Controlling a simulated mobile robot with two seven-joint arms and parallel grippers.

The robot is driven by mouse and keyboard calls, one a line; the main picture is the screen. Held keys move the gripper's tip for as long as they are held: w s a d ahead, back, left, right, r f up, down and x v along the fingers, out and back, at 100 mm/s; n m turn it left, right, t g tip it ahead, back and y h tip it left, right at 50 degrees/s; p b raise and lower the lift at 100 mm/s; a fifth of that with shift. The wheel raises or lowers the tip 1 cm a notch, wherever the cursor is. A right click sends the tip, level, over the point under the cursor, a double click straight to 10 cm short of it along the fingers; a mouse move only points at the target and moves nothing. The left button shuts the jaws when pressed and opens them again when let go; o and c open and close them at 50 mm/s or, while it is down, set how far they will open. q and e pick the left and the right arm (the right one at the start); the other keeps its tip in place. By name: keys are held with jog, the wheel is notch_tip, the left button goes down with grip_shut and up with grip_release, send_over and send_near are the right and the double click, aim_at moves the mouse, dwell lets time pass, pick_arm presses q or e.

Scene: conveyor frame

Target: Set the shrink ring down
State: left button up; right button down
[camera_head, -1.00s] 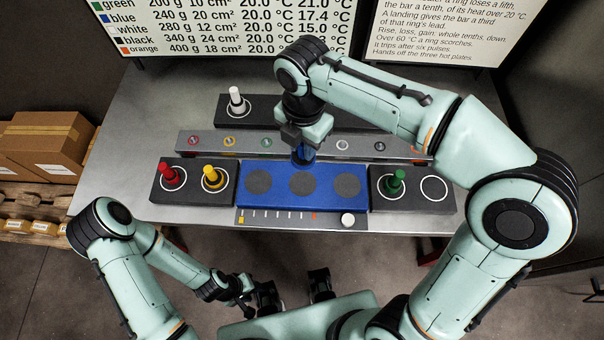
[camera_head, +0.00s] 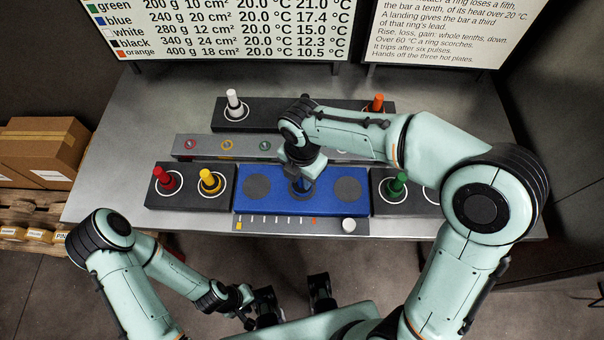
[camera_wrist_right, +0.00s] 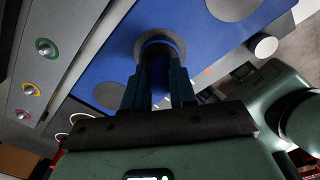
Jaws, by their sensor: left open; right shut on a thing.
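My right gripper (camera_head: 301,186) is over the middle disc of the blue hot-plate block (camera_head: 325,206). It is shut on the blue ring's handle, which shows between the fingers in the right wrist view (camera_wrist_right: 158,88). The ring's round base (camera_wrist_right: 160,45) is at the middle plate in that view. Whether it fully rests on the plate I cannot tell. The left disc (camera_head: 257,188) and right disc (camera_head: 348,189) are bare. My left gripper (camera_head: 244,306) is open and empty in front of the table, low in the head view.
Red (camera_head: 165,179) and yellow (camera_head: 209,181) handled pieces stand left of the blue block, a green one (camera_head: 397,184) right. White (camera_head: 234,103) and orange (camera_head: 376,103) ones stand on the rear block. A rail with coloured buttons (camera_head: 190,144) crosses behind. A white knob (camera_head: 348,225) is in front.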

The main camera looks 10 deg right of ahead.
jog(key=shift+f, duration=0.1)
jog(key=c, duration=0.9)
grip_release()
notch_tip(320, 180, up, 12)
jog(key=shift+r+p, duration=0.15)
jog(key=shift+p, duration=0.9)
